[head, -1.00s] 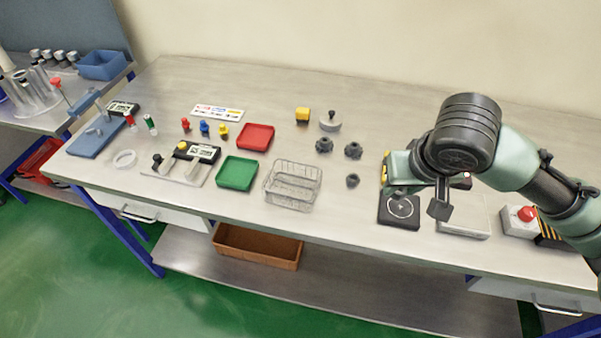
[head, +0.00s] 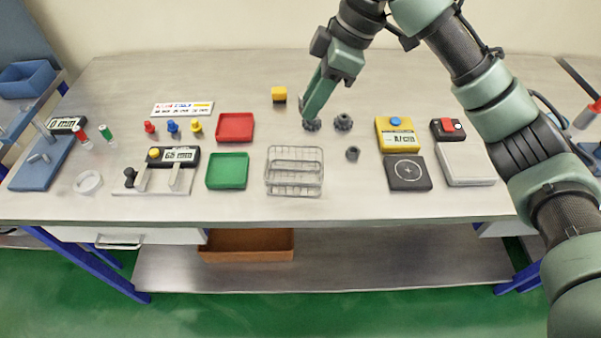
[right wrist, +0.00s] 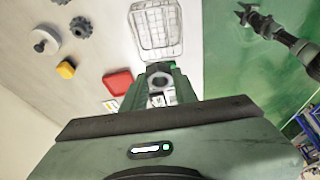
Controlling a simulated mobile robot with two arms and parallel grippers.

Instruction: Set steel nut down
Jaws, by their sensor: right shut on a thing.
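My right gripper (head: 310,112) reaches down over the back middle of the table in the head view. In the right wrist view its jaws (right wrist: 160,74) are shut on the steel nut (right wrist: 160,82), a grey ring with a dark hole. The nut is held above the table; in the head view I cannot make it out. A dark arm end (right wrist: 262,22), apparently my left gripper, shows small over the green floor in the right wrist view. Its jaw state is unclear. My left gripper is outside the head view.
Dark knobs (head: 343,121) stand close to the right gripper. A wire basket (head: 294,190), red tray (head: 235,127) and green tray (head: 227,170) lie nearby. A black pad (head: 407,173) and yellow meter (head: 397,134) are right. Bare table (head: 240,75) lies behind.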

